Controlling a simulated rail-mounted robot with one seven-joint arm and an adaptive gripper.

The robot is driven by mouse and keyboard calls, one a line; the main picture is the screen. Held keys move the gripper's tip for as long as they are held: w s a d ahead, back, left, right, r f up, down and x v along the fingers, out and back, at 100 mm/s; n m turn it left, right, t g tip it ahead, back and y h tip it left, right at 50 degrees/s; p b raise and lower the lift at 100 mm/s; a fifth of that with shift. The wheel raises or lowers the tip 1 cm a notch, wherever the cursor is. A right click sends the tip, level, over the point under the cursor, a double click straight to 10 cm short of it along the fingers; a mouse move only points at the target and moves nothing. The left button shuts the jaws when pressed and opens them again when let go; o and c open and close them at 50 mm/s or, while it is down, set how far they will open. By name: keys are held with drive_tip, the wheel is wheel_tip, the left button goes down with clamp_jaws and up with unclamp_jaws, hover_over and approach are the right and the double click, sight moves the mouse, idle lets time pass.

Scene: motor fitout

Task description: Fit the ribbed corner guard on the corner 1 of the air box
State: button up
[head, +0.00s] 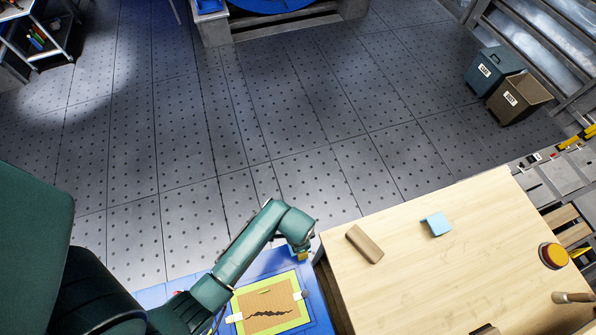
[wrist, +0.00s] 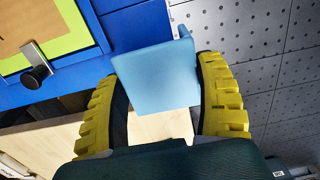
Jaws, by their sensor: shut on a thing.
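My gripper (wrist: 165,95) has yellow ribbed pads and is shut on a light-blue angled piece (wrist: 158,75). The piece shows a flat face and a small raised lip at its upper right; I cannot make out ribs, so I cannot tell if it is the ribbed corner guard. In the head view my gripper (head: 300,254) is small, beside the blue bench (head: 318,300) and left of the wooden table; the held piece is not clear there. Another light-blue piece (head: 436,224) lies on the wooden table (head: 400,285). I cannot identify the air box or its corner 1 with certainty.
A green-framed board (head: 268,312) with a dark crack mark lies clamped on the blue bench. A brown block (head: 364,244), an orange-topped round object (head: 553,256) and a wooden-handled tool (head: 573,297) are on the table. Two bins (head: 490,70) stand far right.

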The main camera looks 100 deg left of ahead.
drive_tip(key=shift+f+b, duration=0.75)
drive_tip(key=shift+f, duration=0.55)
drive_tip(key=shift+f, duration=0.2)
drive_tip(key=shift+f+b, duration=0.45)
drive_tip(key=shift+f, duration=0.25)
drive_tip(key=shift+r+p, duration=0.1)
drive_tip(key=shift+p, duration=0.25)
drive_tip(key=shift+f, duration=0.4)
drive_tip(key=shift+s+d+f, duration=0.2)
drive_tip(key=shift+d+f, duration=0.1)
drive_tip(key=shift+f, duration=0.1)
idle(1.1)
drive_tip(key=o, duration=1.1)
drive_tip(key=shift+a, duration=0.2)
drive_tip(key=shift+d, duration=0.1)
drive_tip(key=shift+r, duration=0.15)
